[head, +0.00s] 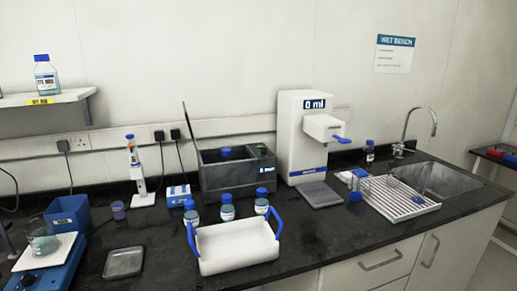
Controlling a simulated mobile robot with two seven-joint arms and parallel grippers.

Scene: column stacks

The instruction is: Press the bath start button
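The bath is a dark grey open-topped box (228,187) on the black bench, left of the white dispenser. Its thin lid (190,130) stands raised at the left side. A blue cap (226,152) shows inside the bath. A small lit display (266,170) is on the front right of the bath. A small button-like spot (262,148) shows on the bath's top right panel; it is too small to tell if it is pressed. Neither of my grippers is in view.
A white tray with blue handles (238,262) and several blue-capped bottles (227,212) stand in front of the bath. A white dispenser (305,135) stands right of it, with a drying rack (398,200) and a sink (440,179) beyond. A pipette stand (142,199) is left.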

